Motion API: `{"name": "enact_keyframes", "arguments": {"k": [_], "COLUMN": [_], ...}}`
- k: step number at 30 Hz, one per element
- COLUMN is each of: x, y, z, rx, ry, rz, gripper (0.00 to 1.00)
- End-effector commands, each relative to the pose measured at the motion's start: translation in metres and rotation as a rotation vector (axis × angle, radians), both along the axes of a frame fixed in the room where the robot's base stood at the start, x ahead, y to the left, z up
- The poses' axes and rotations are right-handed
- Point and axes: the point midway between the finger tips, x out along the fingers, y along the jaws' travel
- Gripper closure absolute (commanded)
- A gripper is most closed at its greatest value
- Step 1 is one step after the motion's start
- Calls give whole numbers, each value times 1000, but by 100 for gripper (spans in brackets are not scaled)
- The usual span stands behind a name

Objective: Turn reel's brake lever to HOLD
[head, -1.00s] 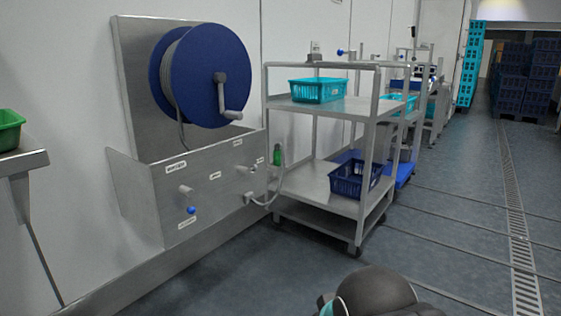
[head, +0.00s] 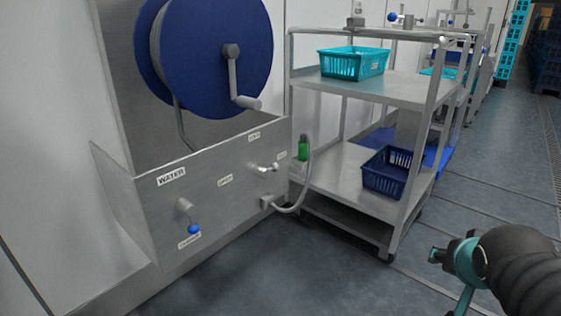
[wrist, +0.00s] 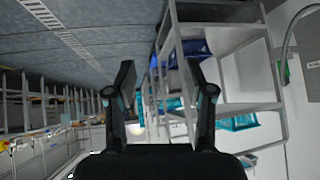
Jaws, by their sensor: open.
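The hose reel (head: 205,70), a blue disc with a grey crank (head: 236,85), is mounted above a steel panel (head: 150,215) in the head view. A small metal lever (head: 265,168) stands on the panel's right part, between an upper label (head: 254,136) and a right-hand label (head: 282,155). Its handle points right, toward the right-hand label; both labels are too small to read surely. In the wrist view my gripper (wrist: 163,92) is open and empty, well away from the lever. My dark arm shows at the lower right of the head view.
A WATER valve with a blue knob (head: 193,228) sits left of the lever. A steel cart (head: 345,168) with teal (head: 352,63) and blue crates (head: 391,172) stands right. Floor in front is clear.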

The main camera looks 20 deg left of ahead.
Motion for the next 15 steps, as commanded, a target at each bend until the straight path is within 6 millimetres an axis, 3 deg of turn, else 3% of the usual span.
{"name": "enact_keyframes", "arguments": {"k": [1, 6, 11, 15], "x": [27, 108, 173, 217], "y": [3, 25, 65, 110], "z": [10, 31, 41, 41], "rx": [25, 160, 346, 549], "ry": [-42, -210, -324, -373], "rz": [-20, -52, -21, 38], "gripper": [47, 47, 47, 47]}}
